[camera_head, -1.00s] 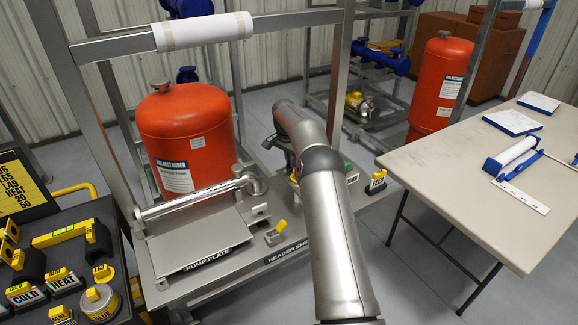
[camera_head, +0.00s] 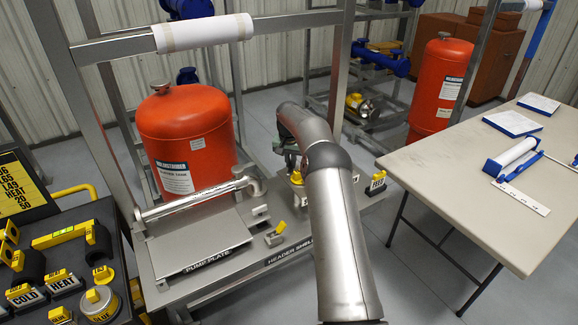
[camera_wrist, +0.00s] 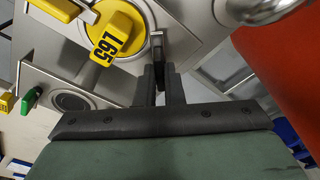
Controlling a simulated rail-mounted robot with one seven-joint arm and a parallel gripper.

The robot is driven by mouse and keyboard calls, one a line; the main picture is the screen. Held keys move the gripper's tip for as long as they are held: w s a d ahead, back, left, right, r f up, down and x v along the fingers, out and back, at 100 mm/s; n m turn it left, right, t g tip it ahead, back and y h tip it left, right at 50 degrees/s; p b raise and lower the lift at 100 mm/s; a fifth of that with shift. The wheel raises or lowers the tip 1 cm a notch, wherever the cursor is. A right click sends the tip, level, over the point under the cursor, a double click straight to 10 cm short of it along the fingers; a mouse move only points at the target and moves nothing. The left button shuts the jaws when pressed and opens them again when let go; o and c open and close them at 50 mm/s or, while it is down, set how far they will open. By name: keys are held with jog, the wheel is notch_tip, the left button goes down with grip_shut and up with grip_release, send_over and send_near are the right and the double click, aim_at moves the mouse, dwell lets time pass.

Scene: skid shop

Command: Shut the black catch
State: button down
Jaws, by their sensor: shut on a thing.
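In the wrist view my gripper (camera_wrist: 160,72) has its two dark fingers close together on a narrow dark, grey-edged upright piece (camera_wrist: 157,45). In the head view my gripper is mostly hidden behind my arm, over the header shelf (camera_head: 290,250), and the catch cannot be made out.
A green-tipped part (camera_wrist: 30,100) is farther left. A red tank (camera_wrist: 285,60) is close on the right. In the head view, a silver pipe (camera_head: 190,203) crosses before the red tank (camera_head: 185,130).

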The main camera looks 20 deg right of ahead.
jog(key=shift+n, duration=0.8)
jog(key=shift+r+n+y+p, duration=0.1)
jog(key=shift+n+y+p, duration=0.3)
jog(key=shift+n, duration=1.3)
jog(key=shift+n+p, duration=0.4)
jog(key=shift+n, duration=1.3)
jog(key=shift+y, duration=0.3)
jog(key=c, duration=1.5)
grip_release()
jog(key=shift+n, duration=0.3)
jog(key=shift+c, duration=0.2)
